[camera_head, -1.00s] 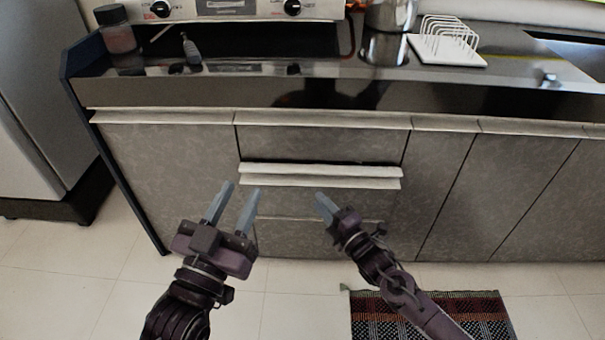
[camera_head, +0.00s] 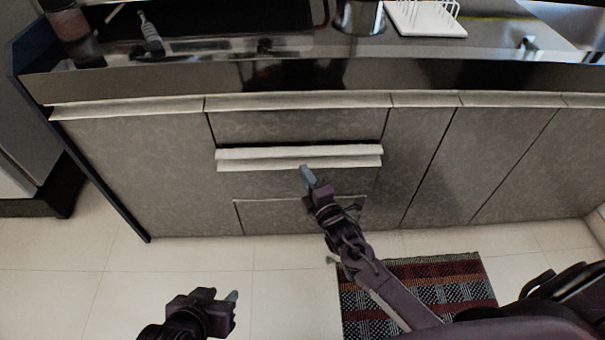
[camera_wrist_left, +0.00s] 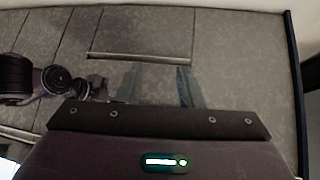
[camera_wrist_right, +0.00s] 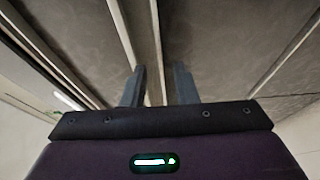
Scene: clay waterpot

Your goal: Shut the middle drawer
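The middle drawer (camera_head: 275,183) is in the grey counter front, with a pale handle strip (camera_head: 299,157) along its top. A thin dark gap shows above the strip, and the drawer seems to stick out slightly. My right gripper (camera_head: 307,175) is in front of the drawer, just below the strip; I cannot tell if it touches. Its fingers are apart and empty in the right wrist view (camera_wrist_right: 160,88). My left gripper (camera_head: 232,297) is low, over the floor and away from the drawer. Its fingers are apart and empty in the left wrist view (camera_wrist_left: 158,88).
An upper drawer (camera_head: 295,125) and a lower drawer (camera_head: 270,217) sit above and below. Cabinet doors (camera_head: 425,160) flank them. A striped rug (camera_head: 440,280) lies on the floor at right. A bottle (camera_head: 72,38) and a white rack (camera_head: 425,20) stand on the counter.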

